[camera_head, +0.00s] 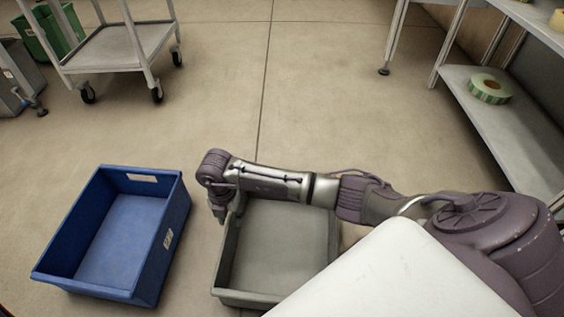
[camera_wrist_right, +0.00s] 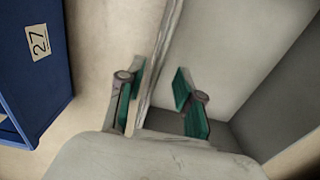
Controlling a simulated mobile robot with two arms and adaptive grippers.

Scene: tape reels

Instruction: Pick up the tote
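An empty grey tote (camera_head: 285,250) stands on the floor at bottom centre in the head view, partly covered by my right arm and my white body. My right gripper (camera_head: 221,212) points down at its left rim, near the far corner. In the right wrist view, the grey tote's wall (camera_wrist_right: 158,50) runs between the two green-padded fingers of the right gripper (camera_wrist_right: 160,85). The fingers are apart, with gaps visible beside the wall. An empty blue tote (camera_head: 172,225) stands to the left, apart from the grey one. My left gripper is not in view.
The blue tote shows a "27" label (camera_wrist_right: 39,42) in the right wrist view. A grey cart (camera_head: 105,48) on wheels stands at the upper left by a green bin (camera_head: 50,35). A shelf (camera_head: 520,135) at right holds a green tape reel (camera_head: 490,88). The middle floor is clear.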

